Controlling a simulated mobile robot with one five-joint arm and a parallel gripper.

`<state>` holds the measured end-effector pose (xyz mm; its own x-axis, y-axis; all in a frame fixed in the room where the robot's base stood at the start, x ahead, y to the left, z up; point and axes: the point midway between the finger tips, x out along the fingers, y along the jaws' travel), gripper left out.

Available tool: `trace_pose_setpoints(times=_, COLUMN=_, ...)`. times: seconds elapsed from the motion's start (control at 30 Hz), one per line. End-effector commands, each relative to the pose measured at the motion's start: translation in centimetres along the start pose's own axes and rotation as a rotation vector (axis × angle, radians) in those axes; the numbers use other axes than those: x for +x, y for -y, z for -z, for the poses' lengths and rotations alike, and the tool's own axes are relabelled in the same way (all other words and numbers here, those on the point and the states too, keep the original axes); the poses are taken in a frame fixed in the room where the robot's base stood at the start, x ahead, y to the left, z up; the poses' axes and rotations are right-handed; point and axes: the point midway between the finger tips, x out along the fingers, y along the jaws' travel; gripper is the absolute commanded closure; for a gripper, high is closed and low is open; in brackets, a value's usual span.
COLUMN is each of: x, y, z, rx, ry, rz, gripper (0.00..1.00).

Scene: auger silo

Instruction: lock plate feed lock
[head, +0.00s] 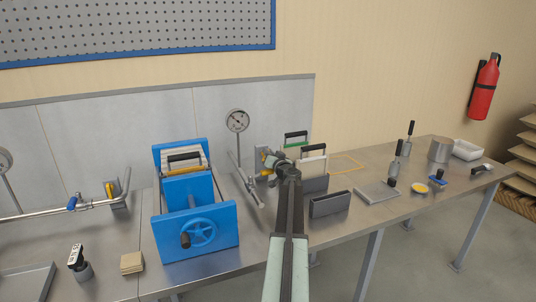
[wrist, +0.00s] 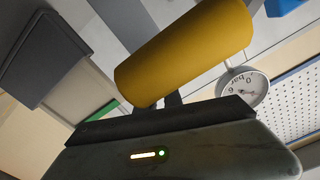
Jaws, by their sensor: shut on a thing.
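My gripper (head: 273,166) is at the end of my outstretched arm, beside the gauge stand. It is shut on a yellow cylindrical handle (wrist: 185,48), which fills the upper middle of the wrist view. Only a small bit of this yellow handle (head: 268,160) shows in the head view. My arm and gripper hide most of the fitting there. The dark jaw (wrist: 160,115) crosses the wrist view below the handle. I cannot tell which part is the lock plate.
A blue press (head: 195,200) with a handwheel stands left. A pressure gauge (head: 237,121) rises behind my gripper. Upright plates with dark handles (head: 314,163) stand close right of it. A dark plate (head: 330,202) stands near the front edge. Trays and tools lie farther right.

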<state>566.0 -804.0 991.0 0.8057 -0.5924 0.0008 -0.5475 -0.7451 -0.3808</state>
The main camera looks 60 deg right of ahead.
Motion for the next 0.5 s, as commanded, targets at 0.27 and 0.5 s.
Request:
trace_pose_setpoints(times=0.27, x=0.0, y=-0.6, z=-0.2, rx=0.259, ry=0.001, rz=0.000, gripper=1.00)
trace_pose_setpoints(times=0.5, x=-0.1, y=-1.2, z=-0.4, rx=0.486, ry=0.001, rz=0.000, gripper=1.00)
